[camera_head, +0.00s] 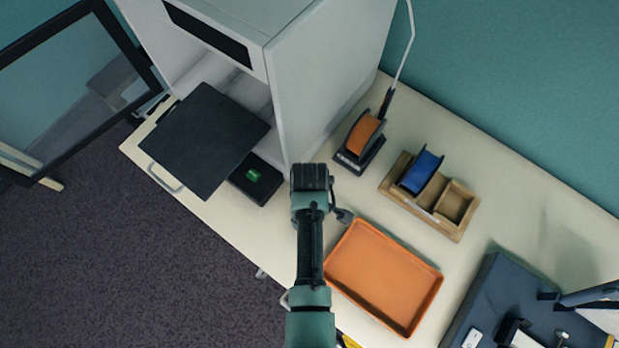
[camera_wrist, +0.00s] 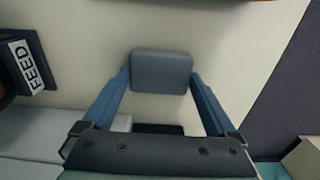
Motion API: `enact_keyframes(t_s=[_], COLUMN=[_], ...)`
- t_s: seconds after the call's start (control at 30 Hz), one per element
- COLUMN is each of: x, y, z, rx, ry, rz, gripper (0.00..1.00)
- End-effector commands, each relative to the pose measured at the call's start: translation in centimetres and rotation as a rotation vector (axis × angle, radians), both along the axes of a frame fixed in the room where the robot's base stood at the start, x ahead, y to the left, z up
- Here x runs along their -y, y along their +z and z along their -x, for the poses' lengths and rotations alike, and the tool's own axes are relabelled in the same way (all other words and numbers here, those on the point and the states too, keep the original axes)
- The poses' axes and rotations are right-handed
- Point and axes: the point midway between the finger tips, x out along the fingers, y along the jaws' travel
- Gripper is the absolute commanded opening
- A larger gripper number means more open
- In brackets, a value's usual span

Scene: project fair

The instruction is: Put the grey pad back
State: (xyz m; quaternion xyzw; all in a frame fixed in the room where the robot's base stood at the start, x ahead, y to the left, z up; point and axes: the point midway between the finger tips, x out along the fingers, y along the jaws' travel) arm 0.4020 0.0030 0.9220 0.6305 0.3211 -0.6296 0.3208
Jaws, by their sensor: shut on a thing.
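The grey pad (camera_wrist: 160,72) is a small rounded block between the blue fingertips of my gripper (camera_wrist: 160,80) in the wrist view. My gripper is shut on it, with a finger at each side. Pale tabletop lies beyond the pad; I cannot tell its height above it. In the head view, my arm's end hangs over the table between the white cabinet (camera_head: 330,75) and the orange tray (camera_head: 383,322). The fingers and the pad are hidden there or too small to make out.
A black plate (camera_head: 204,135) juts from the open cabinet, above a dark base with a green piece (camera_head: 253,175). The orange spool stand (camera_head: 349,161) and a wooden holder (camera_head: 449,229) with a blue spool (camera_head: 421,172) stand right. The holder's right compartment is empty. The orange tray is empty.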

Motion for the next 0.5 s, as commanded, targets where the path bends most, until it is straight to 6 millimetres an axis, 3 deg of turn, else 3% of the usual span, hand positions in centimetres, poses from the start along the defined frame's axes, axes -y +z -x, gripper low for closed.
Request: enact_keyframes(t_s=[0.17, 0.2, 0.5], x=[-0.01, 0.00, 0.01], y=[-0.43, -0.28, 0.06], z=[0.01, 0.00, -0.01], rx=[0.000, 0.000, 0.000], ry=[0.000, 0.000, 0.000], rz=[0.000, 0.000, 0.000], gripper=[0.40, 0.99, 1.00])
